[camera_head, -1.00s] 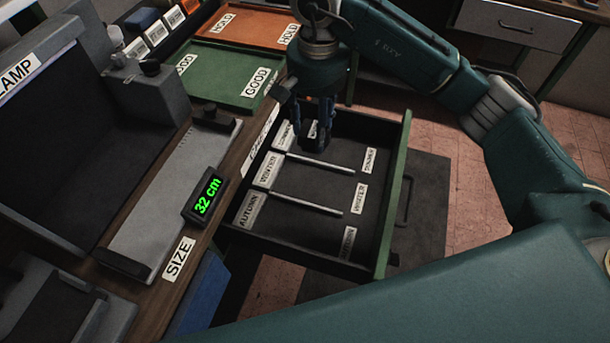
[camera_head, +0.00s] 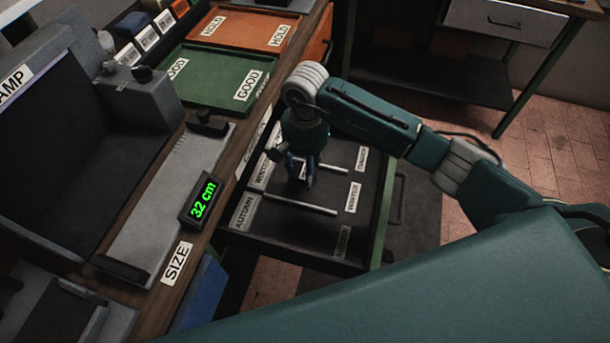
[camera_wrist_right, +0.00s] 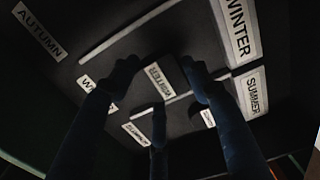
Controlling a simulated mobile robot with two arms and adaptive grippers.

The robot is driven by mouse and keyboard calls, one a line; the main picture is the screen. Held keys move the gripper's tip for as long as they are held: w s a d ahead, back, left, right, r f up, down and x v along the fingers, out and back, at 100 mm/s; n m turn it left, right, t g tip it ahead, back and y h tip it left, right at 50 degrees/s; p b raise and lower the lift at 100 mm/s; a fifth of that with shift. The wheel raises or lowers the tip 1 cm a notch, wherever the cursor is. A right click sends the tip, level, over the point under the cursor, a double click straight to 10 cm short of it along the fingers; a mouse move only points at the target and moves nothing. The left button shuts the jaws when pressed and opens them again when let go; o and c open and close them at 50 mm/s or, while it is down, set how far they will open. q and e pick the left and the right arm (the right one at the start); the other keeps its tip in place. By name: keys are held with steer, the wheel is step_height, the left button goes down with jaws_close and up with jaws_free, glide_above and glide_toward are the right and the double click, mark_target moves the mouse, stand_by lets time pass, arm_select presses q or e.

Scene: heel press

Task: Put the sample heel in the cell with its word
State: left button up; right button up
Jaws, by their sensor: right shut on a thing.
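The open drawer (camera_head: 310,250) has three cells split by two pale dividers, with SUMMER, WINTER and AUTUMN labels at both ends. My right gripper (camera_head: 302,181) points down over the middle, WINTER cell, near its left end. In the right wrist view its dark fingers (camera_wrist_right: 160,85) are closed around a dark piece, apparently the sample heel, with a white label (camera_wrist_right: 159,80) that seems to read WINTER. The heel's outline blends into the dark drawer, so I cannot tell whether it touches the floor. My left gripper is not in view.
A green GOOD tray (camera_head: 215,85) and an orange HOLD tray (camera_head: 245,28) lie behind. The AUTUMN cell looks empty.

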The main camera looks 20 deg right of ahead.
mark_target(305, 171)
step_height(305, 171, down, 3)
steer(key=shift+f, duration=0.2)
steer(key=shift+f, duration=0.2)
steer(key=o, duration=1.2)
steer(key=shift+c, duration=0.2)
steer(key=shift+r, duration=0.15)
